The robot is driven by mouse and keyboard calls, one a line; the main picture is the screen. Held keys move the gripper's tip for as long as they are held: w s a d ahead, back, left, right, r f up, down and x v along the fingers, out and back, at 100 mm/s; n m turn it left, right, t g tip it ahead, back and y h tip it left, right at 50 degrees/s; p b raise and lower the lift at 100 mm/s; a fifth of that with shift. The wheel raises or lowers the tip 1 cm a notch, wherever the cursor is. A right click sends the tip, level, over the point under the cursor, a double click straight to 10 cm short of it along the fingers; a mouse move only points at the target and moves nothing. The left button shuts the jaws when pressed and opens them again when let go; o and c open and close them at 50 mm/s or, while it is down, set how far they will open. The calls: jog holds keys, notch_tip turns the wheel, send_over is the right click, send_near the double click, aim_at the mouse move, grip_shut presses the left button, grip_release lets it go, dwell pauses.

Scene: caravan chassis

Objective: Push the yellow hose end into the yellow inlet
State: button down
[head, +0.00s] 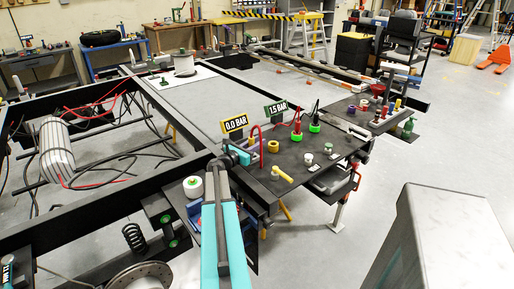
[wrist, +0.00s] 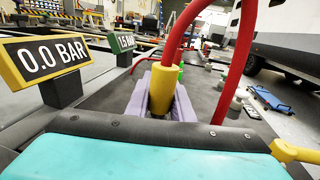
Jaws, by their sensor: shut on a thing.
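My gripper (head: 246,150) is over the dark work plate, left of its middle in the head view. In the wrist view its purple fingers (wrist: 161,105) are shut on the yellow hose end (wrist: 162,88). The hose end stands roughly upright, with a red hose (wrist: 179,35) rising from its top. A short ochre-yellow ring (head: 272,147) with a dark opening stands just right of the gripper in the head view and looks like the yellow inlet. The two appear apart there. The hose end's lower tip is hidden between the fingers.
A yellow peg-like fitting (head: 282,173) is close on the right. The 0.0 BAR sign (head: 234,124) and the 1.5 BAR sign (head: 276,110) stand behind. Green fittings (head: 297,136) with hoses and pale knobs (head: 308,158) stand further right on the plate.

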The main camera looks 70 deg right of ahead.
jog(key=shift+r, duration=0.65)
jog(key=s+a+r+b, duration=0.1)
jog(key=s+a+b, duration=0.1)
jog(key=a, duration=1.3)
jog(key=shift+s+a+r, duration=0.15)
jog(key=shift+s+a, duration=0.2)
jog(key=shift+s, duration=0.25)
jog(key=shift+w, duration=0.15)
jog(key=w+a+f+n+t+h, duration=0.1)
jog(key=w+a+n+t, duration=0.3)
jog(key=w+a, duration=1.1)
jog(key=w+a+f+n+t, duration=0.15)
jog(key=w+a+t, duration=0.35)
jog(key=w+a, duration=0.95)
jog(key=w+a+n+t+y, duration=0.1)
jog(key=w+a+n+t, duration=0.1)
jog(key=a, duration=1)
jog(key=w+a+n+t+y, duration=0.1)
jog(key=w+a+t, duration=0.3)
jog(key=a, duration=0.8)
jog(key=w+a+n+t+y, duration=0.1)
jog(key=w+a, duration=0.4)
jog(key=a, duration=0.7)
jog(key=shift+a+f+n+t+y, duration=0.2)
jog(key=shift+a+n+t+y, duration=0.2)
jog(key=shift+n+t, duration=0.7)
jog(key=shift+w, duration=0.1)
